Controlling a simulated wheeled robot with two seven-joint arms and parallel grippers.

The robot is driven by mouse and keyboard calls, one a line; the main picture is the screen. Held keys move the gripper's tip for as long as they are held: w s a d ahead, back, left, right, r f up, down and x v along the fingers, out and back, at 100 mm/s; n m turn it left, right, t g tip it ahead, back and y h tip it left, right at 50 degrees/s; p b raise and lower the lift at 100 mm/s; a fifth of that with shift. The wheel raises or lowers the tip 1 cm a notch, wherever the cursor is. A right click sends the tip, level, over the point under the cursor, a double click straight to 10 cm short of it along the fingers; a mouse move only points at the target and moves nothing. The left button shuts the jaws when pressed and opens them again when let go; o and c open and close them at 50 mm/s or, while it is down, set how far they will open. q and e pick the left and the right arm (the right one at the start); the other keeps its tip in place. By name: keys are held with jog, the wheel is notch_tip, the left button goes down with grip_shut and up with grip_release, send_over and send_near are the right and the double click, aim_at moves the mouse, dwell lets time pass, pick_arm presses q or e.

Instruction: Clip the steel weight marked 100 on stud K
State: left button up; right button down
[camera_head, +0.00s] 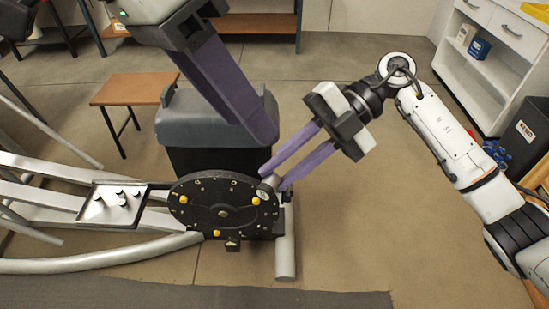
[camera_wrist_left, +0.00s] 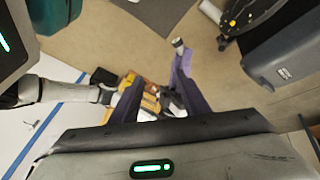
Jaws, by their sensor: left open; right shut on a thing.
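A round black disc (camera_head: 222,212) with yellow knobs and small pale marks stands at the front of the white-framed machine. The marks are too small to read, so I cannot tell which stud is K. My right gripper (camera_head: 275,178) is shut on a small grey steel cylinder (camera_head: 271,182), which overlaps the disc's right edge in the head view. In the left wrist view the cylinder (camera_wrist_left: 177,43) appears apart from the disc (camera_wrist_left: 238,18). Its number is not legible. My left gripper (camera_head: 263,137) is open and empty, above and behind the disc; its fingers also frame the left wrist view (camera_wrist_left: 160,82).
A light tray (camera_head: 88,212) with several small pieces sits left of the disc. A grey lidded bin (camera_head: 185,120) stands behind the disc, below my left gripper. A wooden stool (camera_head: 130,89) is further back, and white shelves (camera_head: 490,75) stand at the right. Floor right of the disc is clear.

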aim_at(262, 189)
pick_arm(q)
jog(key=f+n, duration=0.1)
jog(key=f, duration=0.4)
jog(key=w+d+f+n+t, duration=0.1)
jog(key=f+n, duration=0.1)
jog(key=f, duration=0.3)
jog(key=f+n+t, duration=0.1)
jog(key=f, duration=0.4)
jog(key=shift+w+d+n+y, duration=0.15)
jog(key=shift+d+n+y, duration=0.05)
jog(key=shift+n+y, duration=0.1)
jog(key=c, duration=1.1)
grip_shut()
pick_arm(e)
jog(key=c, duration=1.5)
grip_release()
